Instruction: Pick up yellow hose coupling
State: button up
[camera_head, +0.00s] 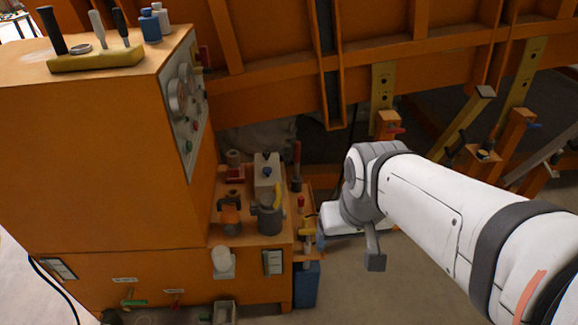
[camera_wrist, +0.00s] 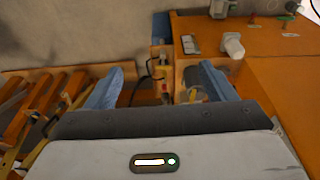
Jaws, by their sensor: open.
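A small yellow fitting with a red part, which looks like the yellow hose coupling (camera_wrist: 162,69), stands on a narrow side ledge in the wrist view. It shows in the head view (camera_head: 307,231) at the right side of the orange cabinet. My gripper (camera_wrist: 160,80) is open, with its two blue fingers apart and the fitting seen in the gap between them, farther off. No contact is visible. In the head view my gripper (camera_head: 325,228) is just right of the fitting, with its fingers mostly hidden by the wrist.
The orange cabinet (camera_head: 100,150) stands at left with a lower shelf holding a grey pot (camera_head: 269,214), a white box (camera_head: 266,176) and valves. A red-handled lever (camera_head: 296,165) rises beside the ledge. Orange frame beams stand behind. Floor is clear below my arm.

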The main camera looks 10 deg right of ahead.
aim_at(305, 222)
jog(key=u, duration=2.6)
jog(key=k, duration=1.3)
jog(key=z, duration=1.45)
jog(key=i, duration=1.05)
jog(key=z, duration=0.1)
